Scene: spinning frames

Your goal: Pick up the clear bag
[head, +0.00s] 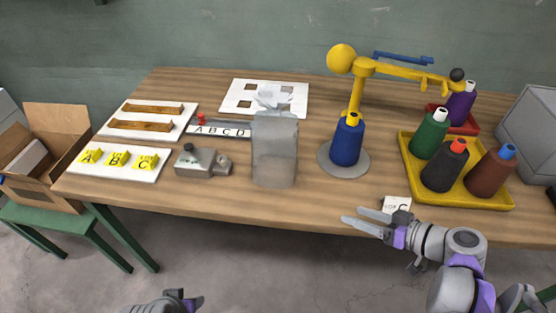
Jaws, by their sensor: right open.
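The clear bag (275,150) stands upright near the middle of the wooden table, greyish and see-through, with a gathered, crumpled top. My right gripper (362,223) is open and empty at the table's front edge, to the right of the bag and lower in the picture, apart from it. Its fingers point left. My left gripper (185,302) shows only in part at the bottom edge, below the table's front, far from the bag. Its fingers are too cut off to read.
A blue spool (347,142) on a round grey base stands right of the bag, under a yellow arm (400,72). A grey metal device (202,162) sits left. A yellow tray (475,196) holds spools.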

